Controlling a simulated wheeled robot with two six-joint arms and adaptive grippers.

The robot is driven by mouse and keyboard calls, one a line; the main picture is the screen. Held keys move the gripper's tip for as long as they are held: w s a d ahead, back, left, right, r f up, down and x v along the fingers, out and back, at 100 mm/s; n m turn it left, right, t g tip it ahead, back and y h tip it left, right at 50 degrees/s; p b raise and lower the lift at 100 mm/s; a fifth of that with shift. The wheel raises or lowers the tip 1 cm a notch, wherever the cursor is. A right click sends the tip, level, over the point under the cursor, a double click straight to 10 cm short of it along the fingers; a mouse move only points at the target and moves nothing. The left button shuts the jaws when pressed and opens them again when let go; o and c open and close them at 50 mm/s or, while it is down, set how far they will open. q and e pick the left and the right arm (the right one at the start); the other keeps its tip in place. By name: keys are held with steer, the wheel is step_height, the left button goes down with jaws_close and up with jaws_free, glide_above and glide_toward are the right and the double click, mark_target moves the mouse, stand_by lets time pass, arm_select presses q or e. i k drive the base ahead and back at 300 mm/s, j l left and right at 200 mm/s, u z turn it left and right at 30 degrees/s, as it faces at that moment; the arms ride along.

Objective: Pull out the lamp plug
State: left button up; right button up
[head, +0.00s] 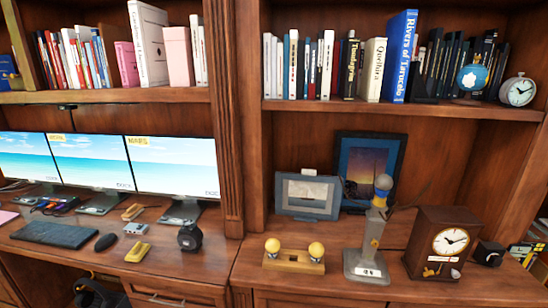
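A grey stand with a square base (366,266) and an upright post stands on the right-hand counter. A yellow and blue rounded piece (382,186) sits at its top; it may be the lamp, but I cannot tell for sure. A thin dark line runs to the right from near its top. I cannot make out a plug or a socket. Neither of my grippers shows in the head view.
A wooden block with two yellow balls (294,262) is left of the stand, and a wooden clock (441,243) is right of it. Two picture frames (308,194) (369,168) stand behind. Monitors (172,166) and a keyboard (54,233) occupy the left desk.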

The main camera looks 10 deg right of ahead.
mark_target(495, 260)
steer(key=z, duration=1.85)
steer(key=i+l+u, duration=0.1)
steer(key=i+l, duration=0.2)
steer(key=l, duration=0.15)
steer(key=i+l+u, duration=0.15)
steer(key=i+l, duration=0.15)
steer(key=l, duration=0.15)
steer(key=i+l+u, duration=0.1)
steer(key=i+l, duration=0.15)
steer(key=l, duration=0.2)
steer(key=i+l+u, duration=0.1)
steer(key=i+l, duration=0.2)
steer(key=l, duration=0.2)
steer(key=i+l+u, duration=0.15)
steer(key=l, duration=0.4)
steer(key=i+l+u, duration=0.1)
steer(key=i+l, duration=0.15)
steer(key=l, duration=0.3)
steer(key=i+l+u, duration=0.15)
steer(key=l, duration=0.4)
steer(key=i+l+u, duration=0.1)
steer(key=l, duration=0.5)
steer(key=i, duration=0.1)
